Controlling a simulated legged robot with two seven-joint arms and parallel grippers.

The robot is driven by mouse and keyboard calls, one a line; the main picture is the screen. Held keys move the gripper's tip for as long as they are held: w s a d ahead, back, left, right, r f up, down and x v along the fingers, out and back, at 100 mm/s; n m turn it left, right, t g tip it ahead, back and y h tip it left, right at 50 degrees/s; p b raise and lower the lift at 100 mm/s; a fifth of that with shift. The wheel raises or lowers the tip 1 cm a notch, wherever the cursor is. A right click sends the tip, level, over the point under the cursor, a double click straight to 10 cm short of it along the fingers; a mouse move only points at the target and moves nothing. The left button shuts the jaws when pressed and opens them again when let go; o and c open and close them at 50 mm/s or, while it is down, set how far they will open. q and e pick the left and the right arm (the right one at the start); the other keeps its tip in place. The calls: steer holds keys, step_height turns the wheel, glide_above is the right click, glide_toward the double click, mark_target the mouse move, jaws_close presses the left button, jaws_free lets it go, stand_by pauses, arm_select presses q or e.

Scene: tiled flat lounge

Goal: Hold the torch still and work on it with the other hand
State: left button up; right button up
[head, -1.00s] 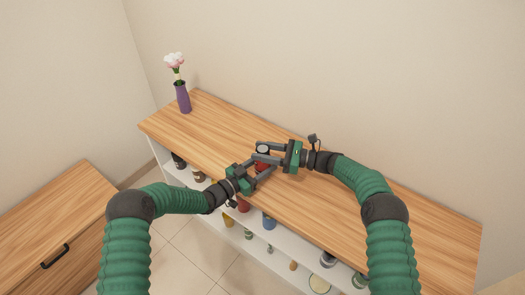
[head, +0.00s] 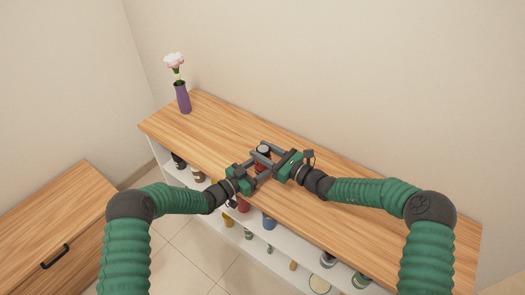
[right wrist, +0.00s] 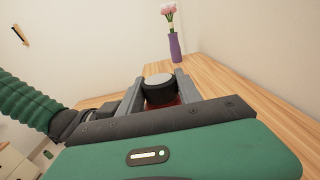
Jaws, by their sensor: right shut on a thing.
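The torch (head: 263,150) stands upright at the middle of the wooden top, with a dark head, a pale round end facing up and a red body. My right gripper (head: 260,151) is shut on the torch's head from the right. In the right wrist view the dark head (right wrist: 159,90) sits between its two grey fingers, with a little red below. My left gripper (head: 261,172) is at the torch's lower part from the left. Its fingertips are partly hidden by the right gripper and the torch, so its grip is unclear.
A purple vase (head: 182,97) with a pink-white flower stands at the far left end of the wooden top (head: 370,215). Several jars and bottles fill the white shelves below. A wooden cabinet (head: 65,210) is at left. The top's right part is clear.

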steer(key=m+t+h, duration=0.3)
steer(key=t+h, duration=0.1)
steer(key=shift+s+a+r+m, duration=0.1)
steer(key=shift+s+a+m, duration=0.05)
steer(key=shift+a+m, duration=0.15)
steer(key=shift+m+t+h, duration=0.6)
steer(key=shift+m+h, duration=0.2)
steer(key=shift+h, duration=0.4)
jaws_close()
jaws_free()
steer(key=shift+s+a+f+m+t+h, duration=0.15)
steer(key=shift+a+f+m+t+h, duration=0.1)
steer(key=shift+m+h, duration=0.25)
steer(key=shift+s+a+f+m+t+h, duration=0.15)
steer(key=shift+m+t+h, duration=0.15)
steer(key=shift+h, duration=0.3)
steer(key=shift+w+d+r+m+h, duration=0.25)
steer(key=shift+d+m+h, duration=0.1)
steer(key=shift+h, duration=0.15)
steer(key=shift+d, duration=0.1)
steer(key=o, duration=1.1)
steer(key=shift+o, duration=1.3)
steer(key=shift+w+d, duration=0.1)
steer(key=shift+d, duration=0.05)
steer(key=v, duration=1.2)
